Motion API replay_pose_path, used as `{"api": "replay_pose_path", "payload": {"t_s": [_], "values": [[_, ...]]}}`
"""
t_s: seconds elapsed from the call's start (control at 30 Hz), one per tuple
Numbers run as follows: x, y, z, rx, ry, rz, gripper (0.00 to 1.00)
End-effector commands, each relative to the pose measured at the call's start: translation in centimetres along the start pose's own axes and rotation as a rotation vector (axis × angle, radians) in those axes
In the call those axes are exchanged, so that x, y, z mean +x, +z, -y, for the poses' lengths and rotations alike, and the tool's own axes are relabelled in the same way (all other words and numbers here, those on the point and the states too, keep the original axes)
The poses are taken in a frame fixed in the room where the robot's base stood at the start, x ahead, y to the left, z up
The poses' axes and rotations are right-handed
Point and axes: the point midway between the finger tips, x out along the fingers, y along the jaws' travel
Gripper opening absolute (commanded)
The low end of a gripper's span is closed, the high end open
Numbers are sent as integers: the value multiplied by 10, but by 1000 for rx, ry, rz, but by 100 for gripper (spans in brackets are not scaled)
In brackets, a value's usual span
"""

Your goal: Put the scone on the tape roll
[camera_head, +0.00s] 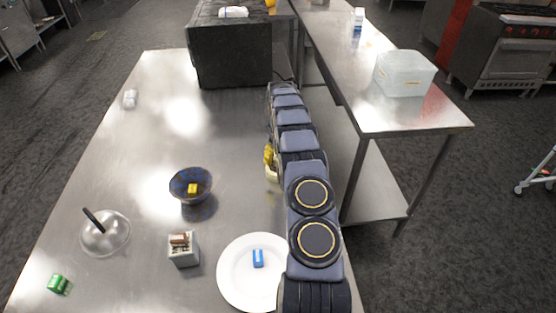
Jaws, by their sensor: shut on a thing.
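My arm reaches up the picture along the right side of the steel table (120,165). I cannot make out the gripper or its fingertips, so its hold does not show. I cannot clearly pick out a scone or a tape roll. A yellow and cream thing (271,172) shows at the left edge of my arm, partly hidden by it; I cannot tell what it is.
A white plate (238,289) bears a blue block (258,258). A dark bowl (204,178) holds a yellow block (193,188). A small box (184,258), a lid (104,240) and a green block (58,284) stand left. A black appliance (232,55) blocks the far end.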

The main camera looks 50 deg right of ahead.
Motion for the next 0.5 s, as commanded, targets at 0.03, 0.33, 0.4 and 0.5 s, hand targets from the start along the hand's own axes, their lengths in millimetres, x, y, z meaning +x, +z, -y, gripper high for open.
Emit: {"api": "replay_pose_path", "payload": {"t_s": [0.03, 0.33, 0.4, 0.5], "values": [[9, 1, 0, 2, -2, 2, 24], [15, 0, 0, 1, 0, -1, 24], [16, 0, 0, 1, 0, 0, 24], [18, 0, 0, 1, -1, 0, 70]]}}
